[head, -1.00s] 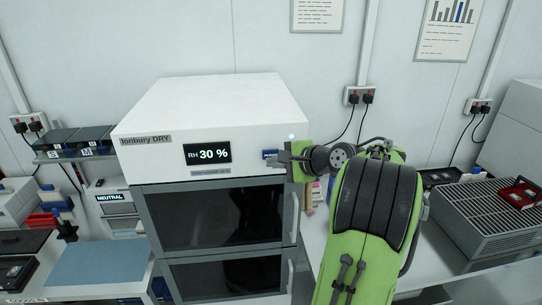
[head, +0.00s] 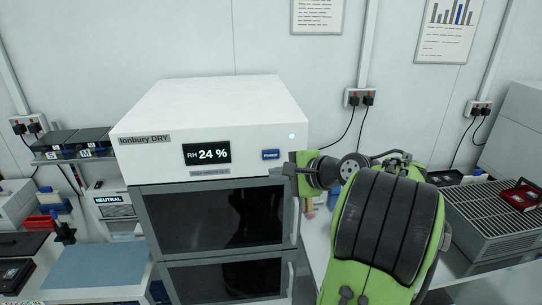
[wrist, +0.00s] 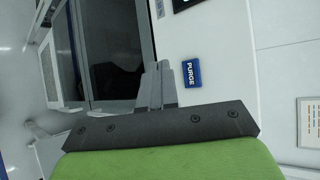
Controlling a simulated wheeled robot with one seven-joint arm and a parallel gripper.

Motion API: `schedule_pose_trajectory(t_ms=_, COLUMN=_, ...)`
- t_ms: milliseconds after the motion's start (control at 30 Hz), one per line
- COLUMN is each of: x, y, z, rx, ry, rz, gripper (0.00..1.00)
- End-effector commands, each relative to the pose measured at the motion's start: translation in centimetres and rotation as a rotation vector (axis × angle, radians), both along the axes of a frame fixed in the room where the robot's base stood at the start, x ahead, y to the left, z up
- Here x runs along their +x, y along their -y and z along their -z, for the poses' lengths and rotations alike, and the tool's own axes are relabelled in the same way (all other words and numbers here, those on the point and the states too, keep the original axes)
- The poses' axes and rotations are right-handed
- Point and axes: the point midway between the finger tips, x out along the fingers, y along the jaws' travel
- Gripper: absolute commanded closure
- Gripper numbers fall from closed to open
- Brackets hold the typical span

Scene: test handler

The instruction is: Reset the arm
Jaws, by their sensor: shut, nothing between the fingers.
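My green arm reaches up in front of the right side of the white dry cabinet (head: 215,105). My gripper (head: 287,170) is shut and empty, just right of and below the blue PURGE button (head: 270,155). In the wrist view my gripper (wrist: 164,84) shows its two grey fingers together, with the PURGE button (wrist: 191,73) beside them and apart from them. The cabinet's display (head: 207,153) reads RH 24 %. The cabinet's dark-windowed doors (head: 215,217) are closed.
A grey vented unit (head: 490,230) with a red item (head: 521,195) on it stands at the right. A blue mat (head: 97,268) and a shelf of dark boxes (head: 75,145) are at the left. Wall sockets (head: 360,97) with cables are behind my arm.

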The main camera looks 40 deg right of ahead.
Motion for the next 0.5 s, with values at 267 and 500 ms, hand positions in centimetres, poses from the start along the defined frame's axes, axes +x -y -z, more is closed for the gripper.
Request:
schedule_pose_trajectory(t_ms=267, x=0.0, y=0.0, z=0.0, rx=0.000, ry=0.000, rz=0.000, gripper=1.00)
schedule_pose_trajectory(t_ms=500, x=1.0, y=-4.1, z=0.6, rx=-0.131, ry=-0.054, rz=-0.103, gripper=1.00)
